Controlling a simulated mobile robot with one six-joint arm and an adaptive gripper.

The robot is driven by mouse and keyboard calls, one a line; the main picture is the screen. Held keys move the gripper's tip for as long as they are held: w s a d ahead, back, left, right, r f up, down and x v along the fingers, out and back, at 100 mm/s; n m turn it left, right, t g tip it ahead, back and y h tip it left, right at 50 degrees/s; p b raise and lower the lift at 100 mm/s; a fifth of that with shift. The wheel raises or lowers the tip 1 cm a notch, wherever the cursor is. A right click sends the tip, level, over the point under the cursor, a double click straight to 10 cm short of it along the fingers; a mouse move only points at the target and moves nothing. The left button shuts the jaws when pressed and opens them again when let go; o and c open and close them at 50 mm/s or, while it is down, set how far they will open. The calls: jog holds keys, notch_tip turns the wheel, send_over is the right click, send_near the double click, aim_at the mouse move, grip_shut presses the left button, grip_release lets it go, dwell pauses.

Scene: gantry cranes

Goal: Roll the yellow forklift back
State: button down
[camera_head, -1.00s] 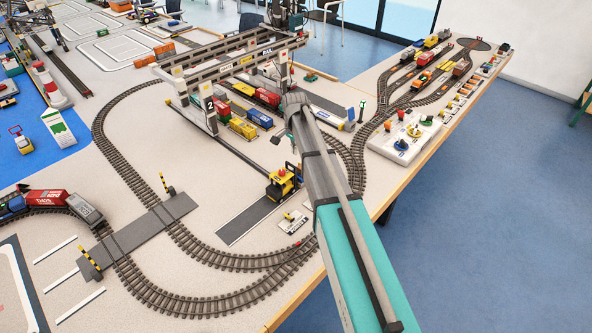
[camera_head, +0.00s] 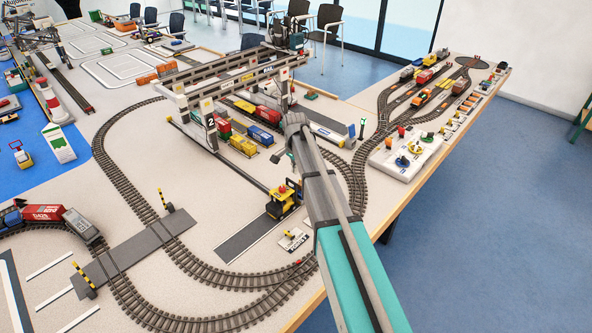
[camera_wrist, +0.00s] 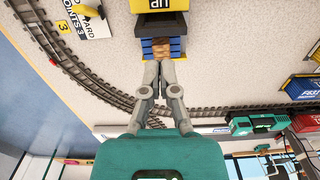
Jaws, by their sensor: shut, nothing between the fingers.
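The yellow forklift (camera_head: 283,203) stands upright at the far end of a dark grey strip (camera_head: 250,235), beside my arm. In the wrist view its yellow body (camera_wrist: 158,5) with black lettering is cut off at the top edge. A blue pallet (camera_wrist: 176,47) with a small brown load (camera_wrist: 160,48) is at its front. My gripper (camera_wrist: 160,64) is shut and empty. Its fingertips are at the near edge of the pallet and load; I cannot tell whether they touch. In the head view the fingers cannot be made out behind my arm.
The gantry crane (camera_head: 215,85) spans rows of wagons (camera_head: 262,135) behind the forklift. Curved track (camera_head: 352,170) runs to the right of my arm. A small sign plate (camera_head: 294,239) lies near the strip. A level crossing (camera_head: 135,250) is at left.

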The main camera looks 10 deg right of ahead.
aim_at(295, 185)
jog(key=shift+f+b, duration=3.7)
jog(key=shift+f, duration=0.3)
